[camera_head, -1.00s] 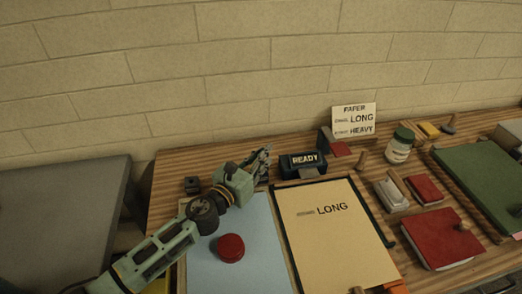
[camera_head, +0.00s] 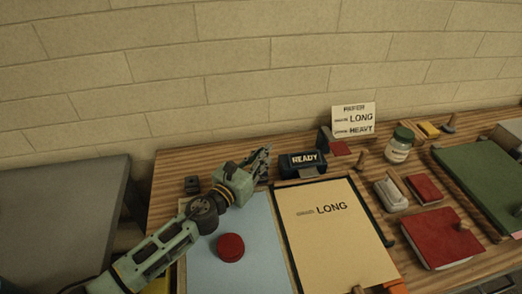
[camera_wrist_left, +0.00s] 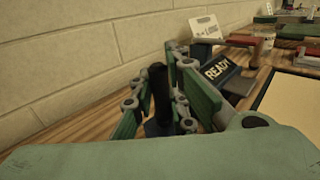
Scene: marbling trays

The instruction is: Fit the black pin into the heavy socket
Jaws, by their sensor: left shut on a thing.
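My left gripper (camera_head: 264,162) is at the back of the table, left of the READY block. In the left wrist view the black pin (camera_wrist_left: 159,88) stands roughly upright between the fingers of my left gripper (camera_wrist_left: 165,100), which is shut on it. A dark block (camera_wrist_left: 158,128) shows low behind the fingers, below the pin. I cannot tell whether the pin is in it or above it, or whether it is the heavy socket. My right gripper is not in view.
The dark READY block (camera_head: 303,165) is close to the right of the left gripper. A LONG sheet (camera_head: 335,232), a blue sheet (camera_head: 262,262) and a red round knob (camera_head: 230,247) are in front. A sign (camera_head: 353,120), a jar (camera_head: 399,146) and red blocks (camera_head: 425,190) stand farther right.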

